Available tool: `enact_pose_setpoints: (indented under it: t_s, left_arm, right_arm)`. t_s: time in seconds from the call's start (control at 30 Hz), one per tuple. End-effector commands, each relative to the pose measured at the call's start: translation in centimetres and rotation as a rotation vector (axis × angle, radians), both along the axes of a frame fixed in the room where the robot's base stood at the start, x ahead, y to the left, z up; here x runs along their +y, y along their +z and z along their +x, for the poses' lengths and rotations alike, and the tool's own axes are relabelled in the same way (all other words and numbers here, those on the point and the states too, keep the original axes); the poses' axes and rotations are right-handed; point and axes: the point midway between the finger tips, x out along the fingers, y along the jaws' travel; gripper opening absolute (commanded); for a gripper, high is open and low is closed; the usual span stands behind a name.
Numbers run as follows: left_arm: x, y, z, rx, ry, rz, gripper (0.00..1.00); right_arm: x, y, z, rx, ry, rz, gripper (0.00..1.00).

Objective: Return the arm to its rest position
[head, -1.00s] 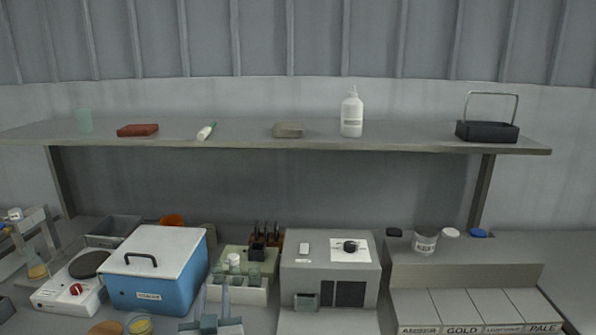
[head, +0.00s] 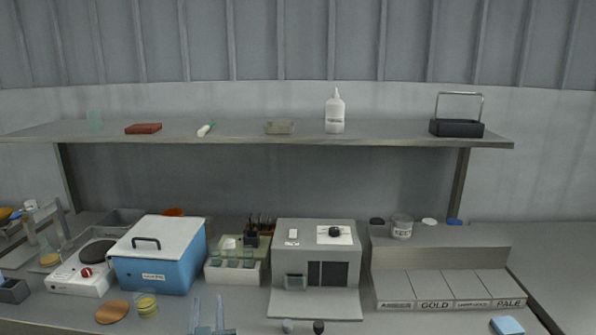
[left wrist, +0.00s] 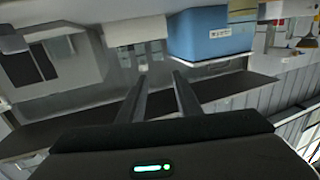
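My left gripper (head: 207,303) shows at the bottom edge of the head view, in front of the white rack and to the right of the yellow-topped jar. Its two fingers stand apart with nothing between them. The left wrist view shows the same open, empty fingers (left wrist: 162,84), with the blue box (left wrist: 212,38) and the grey machine (left wrist: 55,60) beyond them. My right gripper is in neither view.
A blue box with a white lid (head: 155,270), a hot plate (head: 82,268), a white rack (head: 233,273) and a grey machine (head: 289,258) stand along the bench. A shelf (head: 375,137) runs above. Labelled bins (head: 450,290) are at right.

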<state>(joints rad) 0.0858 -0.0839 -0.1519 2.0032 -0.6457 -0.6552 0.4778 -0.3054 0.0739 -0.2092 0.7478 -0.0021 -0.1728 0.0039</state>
Motion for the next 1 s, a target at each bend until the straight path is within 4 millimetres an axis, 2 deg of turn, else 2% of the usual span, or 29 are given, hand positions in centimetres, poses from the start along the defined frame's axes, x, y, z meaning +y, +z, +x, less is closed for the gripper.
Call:
enact_pose_setpoints:
  t_s: [0.17,0.37,0.57,0.67,0.8,0.9,1.0]
  left_arm:
    - [0.7,-2.1,-1.4,0.061,0.008,-0.005,0.31]
    - [1.6,-5.4,-4.1,0.165,0.015,-0.012,0.31]
    - [2.6,-10.1,-8.7,0.329,0.010,-0.021,0.31]
    - [3.0,-13.3,-12.5,0.451,-0.002,-0.025,0.31]
    - [3.3,-17.9,-20.0,0.672,-0.049,-0.026,0.31]
    - [3.1,-20.2,-24.9,0.810,-0.095,-0.024,0.31]
    - [2.8,-21.4,-28.6,0.910,-0.136,-0.020,0.31]
  right_arm:
    - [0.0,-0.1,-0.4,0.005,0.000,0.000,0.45]
    - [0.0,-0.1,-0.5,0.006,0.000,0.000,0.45]
    - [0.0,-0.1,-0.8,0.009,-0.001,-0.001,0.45]
    - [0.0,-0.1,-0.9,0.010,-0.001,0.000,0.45]
    - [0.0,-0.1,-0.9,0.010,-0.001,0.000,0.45]
    - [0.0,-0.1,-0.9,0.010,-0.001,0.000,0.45]
    - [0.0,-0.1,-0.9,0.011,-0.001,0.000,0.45]
